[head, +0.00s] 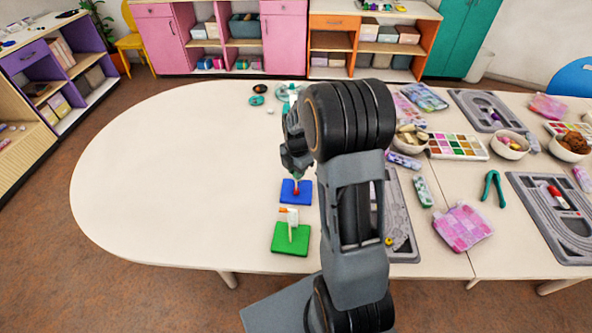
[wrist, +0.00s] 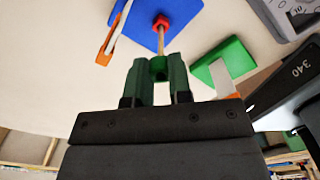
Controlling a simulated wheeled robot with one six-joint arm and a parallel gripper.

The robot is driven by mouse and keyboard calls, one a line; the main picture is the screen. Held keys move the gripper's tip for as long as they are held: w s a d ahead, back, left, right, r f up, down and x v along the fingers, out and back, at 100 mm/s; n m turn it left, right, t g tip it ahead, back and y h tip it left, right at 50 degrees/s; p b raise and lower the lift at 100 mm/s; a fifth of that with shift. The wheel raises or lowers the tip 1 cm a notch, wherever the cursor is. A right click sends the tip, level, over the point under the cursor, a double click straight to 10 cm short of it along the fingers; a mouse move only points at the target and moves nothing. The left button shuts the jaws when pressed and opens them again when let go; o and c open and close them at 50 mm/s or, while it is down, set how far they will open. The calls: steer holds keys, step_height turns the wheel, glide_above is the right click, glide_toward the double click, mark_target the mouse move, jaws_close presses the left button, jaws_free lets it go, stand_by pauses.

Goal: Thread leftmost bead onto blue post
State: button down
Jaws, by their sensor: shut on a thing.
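The blue board (head: 305,186) stands on the white table, and in the wrist view the blue board (wrist: 135,14) fills the top middle. Its thin post (wrist: 161,42) carries a red bead (wrist: 161,22) low down near the board; the red bead also shows in the head view (head: 296,192). My gripper (head: 296,170) is above the blue board. In the wrist view my gripper (wrist: 158,76) is shut on a green bead (wrist: 158,68), in line with the post's free end. I cannot tell whether the post's tip is inside the bead's hole.
A green board (head: 288,248) with a pale post and an orange-and-white piece (head: 290,215) stands nearer me; it shows in the wrist view too (wrist: 235,52). Trays, bowls and a paint palette (head: 457,146) crowd the right. The table's left side is clear.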

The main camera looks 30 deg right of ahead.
steer(key=shift+f, duration=0.2)
steer(key=shift+f+b, duration=0.95)
steer(key=shift+b, duration=0.05)
steer(key=shift+r, duration=0.15)
stand_by(0.3)
steer(key=shift+r+p, duration=0.75)
steer(key=shift+p, duration=0.05)
steer(key=shift+s+r, duration=0.1)
steer(key=shift+r, duration=0.2)
steer(key=shift+p, duration=0.35)
steer(key=shift+f, duration=0.15)
